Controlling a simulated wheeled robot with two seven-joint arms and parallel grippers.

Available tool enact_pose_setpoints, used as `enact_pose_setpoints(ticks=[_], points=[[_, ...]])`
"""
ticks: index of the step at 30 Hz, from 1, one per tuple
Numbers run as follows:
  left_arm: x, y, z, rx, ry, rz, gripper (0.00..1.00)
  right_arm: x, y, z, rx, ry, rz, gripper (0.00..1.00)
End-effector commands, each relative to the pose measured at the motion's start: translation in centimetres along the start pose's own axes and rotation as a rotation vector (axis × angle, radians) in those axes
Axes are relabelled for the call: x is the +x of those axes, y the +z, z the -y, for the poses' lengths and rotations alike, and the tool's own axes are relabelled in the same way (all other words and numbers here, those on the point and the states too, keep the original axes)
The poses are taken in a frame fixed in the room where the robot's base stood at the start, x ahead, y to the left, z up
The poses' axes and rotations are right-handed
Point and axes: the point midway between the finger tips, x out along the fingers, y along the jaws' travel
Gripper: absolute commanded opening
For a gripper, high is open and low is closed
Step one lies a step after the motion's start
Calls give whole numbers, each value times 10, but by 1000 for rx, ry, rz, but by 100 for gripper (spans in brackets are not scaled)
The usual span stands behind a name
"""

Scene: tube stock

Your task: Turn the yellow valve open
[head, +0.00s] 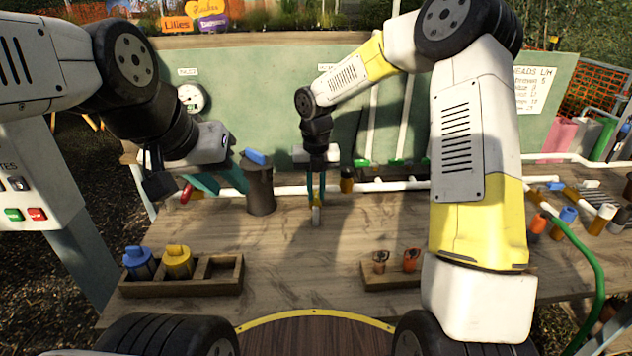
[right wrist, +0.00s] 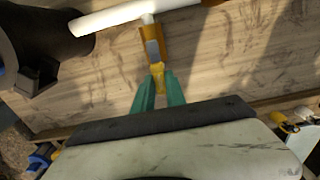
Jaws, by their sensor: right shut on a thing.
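The valve shows best in the right wrist view. It has an amber body (right wrist: 151,36) on a short white stub of the pipe (right wrist: 122,15), a grey piece over it, and a yellow handle (right wrist: 158,76) towards me. My right gripper (head: 316,197) reaches down in front of the pipe. Its teal fingers, also in the right wrist view (right wrist: 158,92), are shut on the yellow handle. In the head view only a small pale and yellow end (head: 316,215) shows below the fingers. My left gripper (head: 218,182) is open, with teal fingers apart, left of the black cylinder.
The black cylinder (head: 261,192) with a blue lever (head: 255,157) stands between my grippers. A red piece (head: 187,193) is by the left fingers. A wooden tray (head: 185,287) holds a blue and a yellow part. Another tray (head: 378,283) is at right. The table middle is clear.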

Motion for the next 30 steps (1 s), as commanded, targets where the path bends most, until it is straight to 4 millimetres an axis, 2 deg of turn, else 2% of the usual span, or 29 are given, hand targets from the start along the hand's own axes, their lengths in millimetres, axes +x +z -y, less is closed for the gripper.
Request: enact_pose_setpoints(ticks=[14,15,18,26,30], points=[[0,0,0,0,0,0,36,-2,2,1,-14,0,6,0],[0,0,0,0,0,0,36,-2,2,1,-14,0,6,20],[0,0,0,0,0,0,36,-1,2,1,-13,0,5,38],[0,0,0,0,0,0,36,0,1,0,-13,0,2,38],[0,0,0,0,0,0,36,-8,1,0,-11,0,4,38]])
